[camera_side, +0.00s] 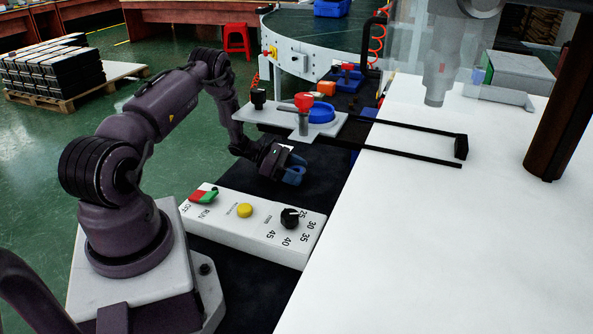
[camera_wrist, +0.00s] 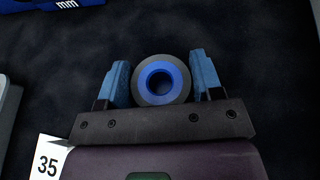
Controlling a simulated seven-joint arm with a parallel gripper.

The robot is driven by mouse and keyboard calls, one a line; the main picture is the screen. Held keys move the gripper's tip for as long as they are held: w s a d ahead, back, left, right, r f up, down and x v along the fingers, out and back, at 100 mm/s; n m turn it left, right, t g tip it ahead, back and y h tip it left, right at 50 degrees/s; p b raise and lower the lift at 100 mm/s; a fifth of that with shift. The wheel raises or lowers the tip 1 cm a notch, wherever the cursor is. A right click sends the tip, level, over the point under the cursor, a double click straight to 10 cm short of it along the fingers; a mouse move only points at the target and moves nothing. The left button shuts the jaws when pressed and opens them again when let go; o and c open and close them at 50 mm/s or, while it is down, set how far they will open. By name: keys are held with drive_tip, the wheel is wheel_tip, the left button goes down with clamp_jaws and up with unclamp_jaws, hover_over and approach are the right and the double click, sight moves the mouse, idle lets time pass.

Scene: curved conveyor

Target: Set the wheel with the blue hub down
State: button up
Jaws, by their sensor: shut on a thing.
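The wheel with the blue hub (camera_wrist: 162,80) shows in the wrist view, a dark grey ring around a blue centre with a dark hole. It sits between the two blue fingers of my gripper (camera_wrist: 161,73), which is shut on it. In the side view my gripper (camera_side: 293,175) is low over the dark surface (camera_side: 330,180), between the control box and the fixture plate. I cannot make out the wheel in the side view. The gap between the wheel and the surface below cannot be judged.
A white control box (camera_side: 255,228) with a dial stands in front of my gripper. A grey plate (camera_side: 285,122) with a red knob and a blue disc lies behind it, with long black rails beside it. A white table (camera_side: 440,220) is at the right. A white tag reading 35 (camera_wrist: 48,165) shows in the wrist view.

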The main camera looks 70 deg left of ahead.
drive_tip(key=o, duration=1)
drive_tip(key=shift+s+a+r, duration=0.15)
drive_tip(key=shift+r, duration=0.1)
drive_tip(key=v, duration=1)
drive_tip(key=shift+s+a+r, duration=0.1)
drive_tip(key=shift+s, duration=0.15)
drive_tip(key=shift+o, duration=0.5)
drive_tip(key=shift+s+a+r, duration=0.2)
drive_tip(key=shift+s+a, duration=0.05)
drive_tip(key=shift+s, duration=0.15)
